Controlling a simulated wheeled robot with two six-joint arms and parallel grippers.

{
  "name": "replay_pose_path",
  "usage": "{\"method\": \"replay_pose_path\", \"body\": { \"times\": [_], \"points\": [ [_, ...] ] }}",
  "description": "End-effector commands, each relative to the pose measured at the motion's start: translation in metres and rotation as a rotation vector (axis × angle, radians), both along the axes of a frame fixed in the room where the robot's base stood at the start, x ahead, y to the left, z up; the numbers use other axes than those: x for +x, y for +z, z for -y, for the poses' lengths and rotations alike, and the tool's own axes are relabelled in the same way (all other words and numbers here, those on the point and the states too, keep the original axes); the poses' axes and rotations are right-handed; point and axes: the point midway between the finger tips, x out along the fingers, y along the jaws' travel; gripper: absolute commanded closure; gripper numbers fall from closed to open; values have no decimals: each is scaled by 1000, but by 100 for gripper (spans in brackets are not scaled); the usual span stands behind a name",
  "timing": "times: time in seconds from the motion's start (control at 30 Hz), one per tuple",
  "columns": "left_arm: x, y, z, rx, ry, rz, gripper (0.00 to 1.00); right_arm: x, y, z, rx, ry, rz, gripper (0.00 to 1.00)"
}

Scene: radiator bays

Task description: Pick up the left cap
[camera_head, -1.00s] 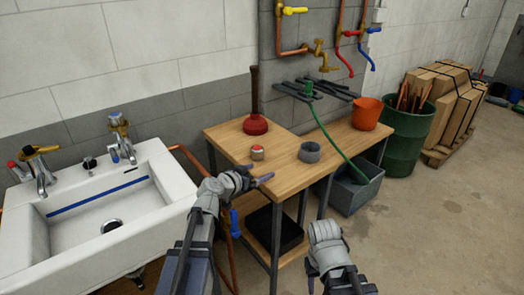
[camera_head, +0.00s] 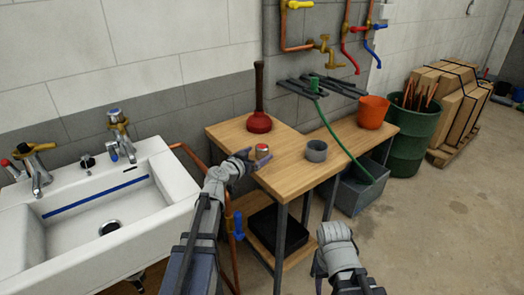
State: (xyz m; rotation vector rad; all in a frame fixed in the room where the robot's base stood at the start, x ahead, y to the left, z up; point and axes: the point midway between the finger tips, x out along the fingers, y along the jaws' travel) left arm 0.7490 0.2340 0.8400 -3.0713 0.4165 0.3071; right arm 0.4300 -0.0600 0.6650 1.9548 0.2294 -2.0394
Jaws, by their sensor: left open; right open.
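The left cap (camera_head: 262,151), a small silver cylinder with a red top, stands on the wooden bench (camera_head: 290,182) in front of the red plunger. A grey round cup-like piece (camera_head: 316,151) stands to its right. My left gripper (camera_head: 249,159) is open just left of the left cap, with its fingertips close to it. I cannot tell whether they touch it. The wrist of my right arm is low in front of the bench, and its fingers do not show.
The plunger (camera_head: 259,122) stands at the back of the bench. An orange bucket (camera_head: 372,112) is at its right end. A green hose (camera_head: 338,140) runs down to a grey bin (camera_head: 358,188). The white sink (camera_head: 90,225) is at left. Bare floor lies at right.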

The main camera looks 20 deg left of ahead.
Motion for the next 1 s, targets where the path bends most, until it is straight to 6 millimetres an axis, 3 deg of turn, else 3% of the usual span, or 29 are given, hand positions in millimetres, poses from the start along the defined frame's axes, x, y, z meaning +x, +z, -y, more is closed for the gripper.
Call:
{"method": "replay_pose_path", "body": {
  "times": [0.3,0.57,1.0],
  "points": [
    [44,-13,5,0,-1,0,4,0,-13,0,0,0,0,50],
    [45,-13,6,0,0,0,4,0,-13,0,0,0,0,50],
    [45,-13,6,0,0,0,54,0,-13,0,0,0,0,50]
  ]
}}
